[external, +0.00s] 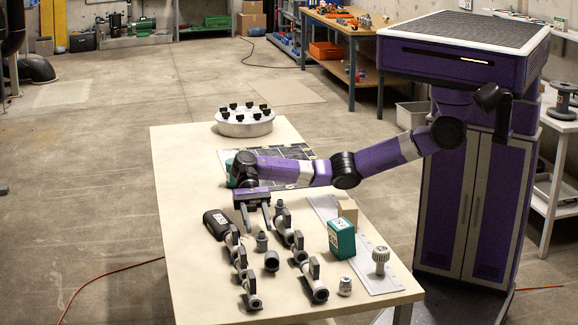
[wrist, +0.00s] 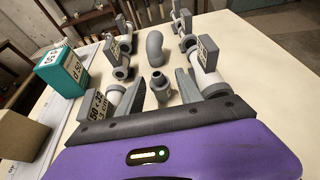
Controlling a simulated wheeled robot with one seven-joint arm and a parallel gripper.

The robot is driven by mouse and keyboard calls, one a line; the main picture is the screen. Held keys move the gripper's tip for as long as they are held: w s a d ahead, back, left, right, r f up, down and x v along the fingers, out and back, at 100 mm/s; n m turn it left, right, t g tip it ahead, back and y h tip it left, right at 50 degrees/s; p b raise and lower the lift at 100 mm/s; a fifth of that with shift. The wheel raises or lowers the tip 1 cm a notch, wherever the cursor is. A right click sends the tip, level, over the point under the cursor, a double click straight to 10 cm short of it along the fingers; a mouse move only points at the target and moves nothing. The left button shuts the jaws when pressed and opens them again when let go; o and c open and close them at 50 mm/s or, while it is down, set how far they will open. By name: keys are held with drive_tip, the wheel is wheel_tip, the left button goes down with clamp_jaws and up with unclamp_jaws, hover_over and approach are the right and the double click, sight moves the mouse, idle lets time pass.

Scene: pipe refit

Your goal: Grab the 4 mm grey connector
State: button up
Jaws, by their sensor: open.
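A grey stepped connector (external: 262,241) stands upright on the table in front of my gripper (external: 257,224). In the wrist view the connector (wrist: 161,90) shows between the two fingers of my gripper (wrist: 161,82), with visible space on both sides. The fingers are apart and hold nothing. I cannot tell how high the fingertips are above the table, and no 4 mm marking is readable on the connector.
Pipe assemblies with valves and tags flank the connector on the left (external: 240,262) and right (external: 300,255). A round white carousel (external: 245,128) stands at the far end.

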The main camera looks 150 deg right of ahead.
sight(263, 237)
drive_tip(key=x, duration=0.7)
drive_tip(key=shift+s+a+r, duration=0.1)
drive_tip(key=shift+a, duration=0.05)
drive_tip(key=shift+c, duration=0.2)
clamp_jaws()
